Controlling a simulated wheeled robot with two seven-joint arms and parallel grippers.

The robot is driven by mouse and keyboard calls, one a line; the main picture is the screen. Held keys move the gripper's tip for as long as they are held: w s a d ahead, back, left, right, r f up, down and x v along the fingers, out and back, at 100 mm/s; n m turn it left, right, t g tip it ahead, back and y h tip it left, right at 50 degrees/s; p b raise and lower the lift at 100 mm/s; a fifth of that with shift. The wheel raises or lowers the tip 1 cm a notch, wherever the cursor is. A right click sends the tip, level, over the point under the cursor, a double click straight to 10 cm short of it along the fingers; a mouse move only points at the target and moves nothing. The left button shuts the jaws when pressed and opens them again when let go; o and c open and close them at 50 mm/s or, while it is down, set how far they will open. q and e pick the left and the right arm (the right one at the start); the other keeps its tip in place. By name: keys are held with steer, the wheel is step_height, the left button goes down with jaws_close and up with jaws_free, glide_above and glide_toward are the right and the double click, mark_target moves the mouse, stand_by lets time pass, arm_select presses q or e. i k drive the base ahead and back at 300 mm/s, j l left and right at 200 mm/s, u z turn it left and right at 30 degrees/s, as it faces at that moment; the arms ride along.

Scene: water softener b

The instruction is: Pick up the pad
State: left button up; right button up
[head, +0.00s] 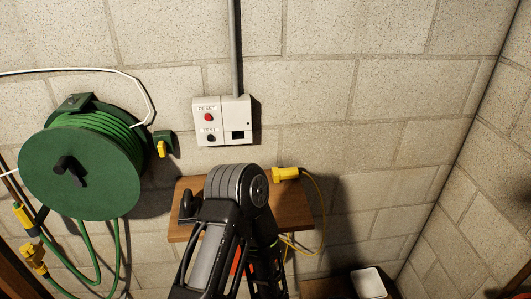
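A small white item with rounded corners (369,282) sits at the bottom edge, right of centre, on a dark reddish-brown surface. It may be the pad, but I cannot tell for sure. One of my arms rises from the bottom centre and bends in front of the wooden shelf. I make out no fingertips on it, and its lower end is lost in the dark at the bottom edge. Neither gripper shows clearly in the head view.
A wooden shelf (296,212) on the block wall bears a yellow connector (286,174) with a yellow cord. A control box (222,121) with reset and test buttons hangs above. A green hose reel (80,172) is at the left. The right wall is bare.

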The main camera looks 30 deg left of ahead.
mark_target(190, 207)
steer(key=u, duration=1.75)
